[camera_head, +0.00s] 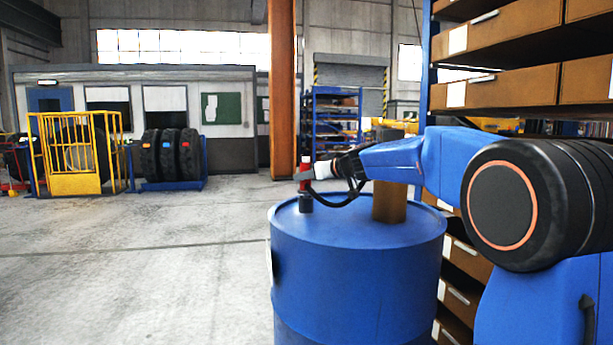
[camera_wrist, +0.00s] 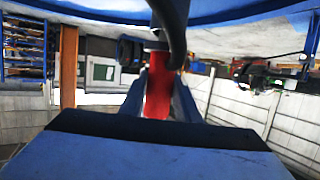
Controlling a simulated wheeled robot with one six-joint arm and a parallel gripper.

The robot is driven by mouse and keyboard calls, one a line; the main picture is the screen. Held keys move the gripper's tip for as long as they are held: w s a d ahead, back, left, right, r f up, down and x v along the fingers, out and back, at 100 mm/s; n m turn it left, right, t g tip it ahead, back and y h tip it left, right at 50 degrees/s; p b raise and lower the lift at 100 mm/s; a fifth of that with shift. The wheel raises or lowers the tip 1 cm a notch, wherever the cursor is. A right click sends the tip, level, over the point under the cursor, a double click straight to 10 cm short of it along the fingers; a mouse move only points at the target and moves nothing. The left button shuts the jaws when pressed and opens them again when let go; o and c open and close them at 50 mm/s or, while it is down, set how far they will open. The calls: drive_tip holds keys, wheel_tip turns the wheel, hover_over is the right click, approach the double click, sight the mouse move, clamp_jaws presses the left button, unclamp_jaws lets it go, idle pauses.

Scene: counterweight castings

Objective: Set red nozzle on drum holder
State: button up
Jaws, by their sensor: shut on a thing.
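The red nozzle (camera_head: 304,186) is upright above the top of the blue drum (camera_head: 355,285), near its left side. My gripper (camera_head: 306,175) reaches in from the right and is shut on the nozzle. In the wrist view, the red nozzle (camera_wrist: 158,95) stands between the two blue-grey fingers of my gripper (camera_wrist: 158,85). A small dark piece (camera_head: 305,203) sits on the drum top directly under the nozzle. It looks like the holder, but I cannot tell whether the nozzle is seated in it or just above it.
A blue shelf rack with brown boxes (camera_head: 505,88) is at the right. A yellow cage (camera_head: 72,155) and several tyres (camera_head: 172,155) stand far left. The floor left of the drum is clear.

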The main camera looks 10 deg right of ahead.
drive_tip(key=shift+f, duration=0.7)
drive_tip(key=o, duration=0.9)
drive_tip(key=shift+o, duration=0.2)
drive_tip(key=v, duration=1.7)
drive_tip(key=shift+s, duration=0.2)
drive_tip(key=shift+d, duration=0.15)
